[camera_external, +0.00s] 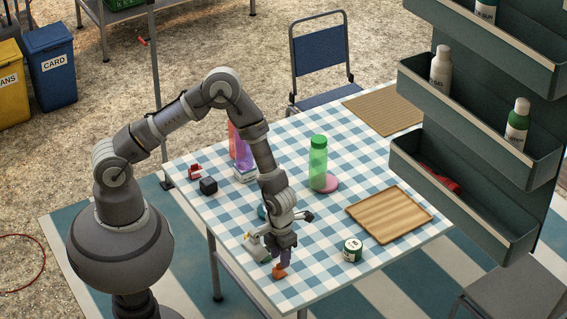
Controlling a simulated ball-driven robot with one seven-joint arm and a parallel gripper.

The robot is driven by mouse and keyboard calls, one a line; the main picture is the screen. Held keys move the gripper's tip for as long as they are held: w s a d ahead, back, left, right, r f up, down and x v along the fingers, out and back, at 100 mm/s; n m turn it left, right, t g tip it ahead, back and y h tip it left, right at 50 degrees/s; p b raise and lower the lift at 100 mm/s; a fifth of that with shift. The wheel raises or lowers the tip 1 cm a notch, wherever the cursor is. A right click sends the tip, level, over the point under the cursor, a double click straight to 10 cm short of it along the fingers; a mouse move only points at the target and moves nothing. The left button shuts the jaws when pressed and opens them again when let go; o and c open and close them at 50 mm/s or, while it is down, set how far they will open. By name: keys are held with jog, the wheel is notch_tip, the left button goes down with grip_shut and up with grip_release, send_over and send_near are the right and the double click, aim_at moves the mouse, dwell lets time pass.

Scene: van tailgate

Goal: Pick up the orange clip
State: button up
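The orange clip (280,271) is at the near edge of the checked table, directly below the end of my arm. My gripper (280,256) points down just above the clip and overlaps its top in this view. The fingers are small and dark here, so I cannot tell whether they are open or shut, or whether they touch the clip.
A pale grey-green item (258,252) lies left of my gripper, and a green tin (352,249) stands to the right. A wooden board (389,214), green bottle (318,163) and dark cube (208,186) are farther off. Shelves (462,203) overhang the right side.

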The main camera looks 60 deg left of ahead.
aim_at(281, 269)
jog(key=f+b, duration=0.1)
jog(key=f, duration=0.2)
jog(key=f+b, duration=0.1)
jog(key=f, duration=0.1)
jog(key=shift+d+f+b, duration=0.15)
jog(key=shift+d+b, duration=0.15)
jog(key=shift+c, duration=0.4)
grip_shut()
